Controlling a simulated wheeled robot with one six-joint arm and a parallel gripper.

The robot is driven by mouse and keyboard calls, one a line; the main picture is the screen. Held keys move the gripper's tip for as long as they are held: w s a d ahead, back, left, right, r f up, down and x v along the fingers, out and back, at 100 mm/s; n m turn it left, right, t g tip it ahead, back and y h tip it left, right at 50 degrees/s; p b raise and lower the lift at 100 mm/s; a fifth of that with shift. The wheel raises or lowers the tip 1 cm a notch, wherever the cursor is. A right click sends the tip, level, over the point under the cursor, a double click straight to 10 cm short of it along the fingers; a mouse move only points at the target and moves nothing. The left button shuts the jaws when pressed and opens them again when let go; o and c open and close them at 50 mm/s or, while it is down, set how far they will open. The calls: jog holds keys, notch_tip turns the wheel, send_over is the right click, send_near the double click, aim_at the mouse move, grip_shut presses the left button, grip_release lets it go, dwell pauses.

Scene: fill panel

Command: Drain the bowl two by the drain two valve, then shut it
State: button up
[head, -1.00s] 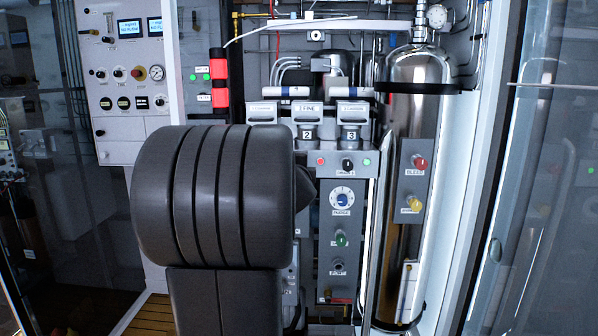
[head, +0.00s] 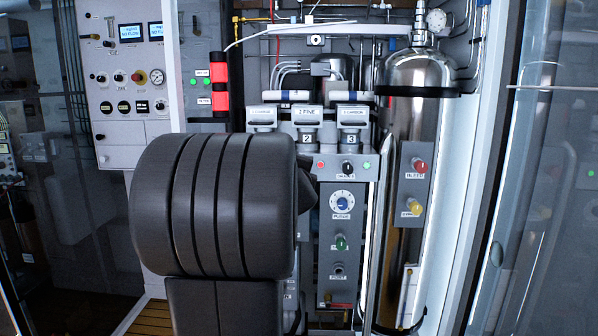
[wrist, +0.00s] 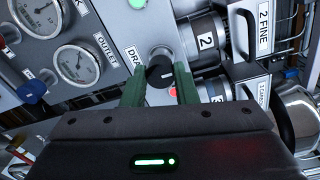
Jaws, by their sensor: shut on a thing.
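The black drain knob (wrist: 160,73) sits on the grey panel beside a label that starts "DRA"; the rest of the label is covered. My gripper (wrist: 160,82) has its two green fingers closed on either side of this knob. Bowl two also shows in the wrist view (wrist: 208,42). Its water level cannot be seen.
An outlet gauge (wrist: 76,64) and a blue knob (wrist: 30,90) are at the left in the wrist view. A steel cylinder (head: 418,125) stands to the right.

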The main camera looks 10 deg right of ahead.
jog(key=o, duration=1)
jog(key=shift+s, duration=0.1)
jog(key=p+v, duration=0.1)
jog(key=v, duration=1.2)
jog(key=shift+s, duration=0.3)
jog(key=shift+w, duration=0.15)
jog(key=b+x, duration=0.1)
jog(key=x, duration=1.2)
jog(key=shift+w, duration=0.3)
jog(key=shift+s, duration=0.1)
